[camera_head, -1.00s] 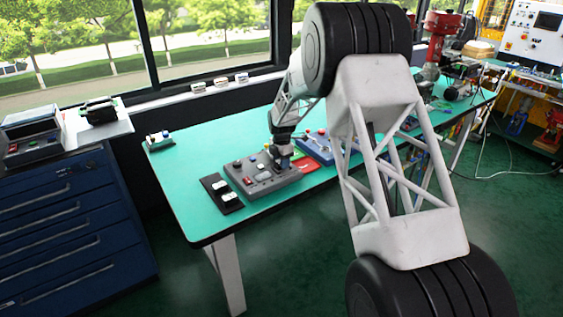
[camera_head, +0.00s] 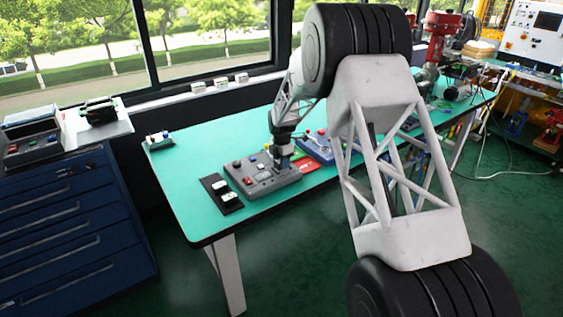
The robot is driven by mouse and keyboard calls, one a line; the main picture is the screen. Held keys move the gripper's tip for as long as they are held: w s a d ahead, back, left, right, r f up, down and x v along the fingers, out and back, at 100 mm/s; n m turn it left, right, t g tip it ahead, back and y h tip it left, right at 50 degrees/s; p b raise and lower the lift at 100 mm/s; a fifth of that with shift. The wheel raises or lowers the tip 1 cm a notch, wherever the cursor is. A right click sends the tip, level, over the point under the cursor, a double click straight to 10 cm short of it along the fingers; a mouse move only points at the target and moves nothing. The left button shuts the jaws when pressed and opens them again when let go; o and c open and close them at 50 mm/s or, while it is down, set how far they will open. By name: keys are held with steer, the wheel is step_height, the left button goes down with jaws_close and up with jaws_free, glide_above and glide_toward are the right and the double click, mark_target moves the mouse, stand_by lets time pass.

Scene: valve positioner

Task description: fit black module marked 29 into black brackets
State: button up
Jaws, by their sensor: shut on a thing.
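My gripper (camera_head: 283,162) is small in view and points down at the back right part of the grey control panel (camera_head: 248,184) on the green bench. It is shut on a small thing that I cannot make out. My fingers and the panel's far right corner run together here, so I cannot tell whether the held thing touches the panel. No mark 29 is legible, and I cannot pick out the black module or the black brackets for certain. A black plate (camera_head: 233,207) with two white pieces lies just left of the panel.
A blue panel (camera_head: 318,150) with knobs and a red piece (camera_head: 307,166) lie right of my gripper. A small block with knobs (camera_head: 159,139) sits at the bench's left end. The green bench top (camera_head: 205,150) is clear between. A blue drawer cabinet (camera_head: 70,230) stands left.

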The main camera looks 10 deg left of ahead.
steer(key=shift+f, duration=0.55)
stand_by(0.4)
steer(key=o, duration=0.7)
steer(key=shift+r, duration=5.45)
steer(key=shift+r, duration=0.1)
step_height(320, 180, up, 7)
steer(key=shift+d, duration=0.1)
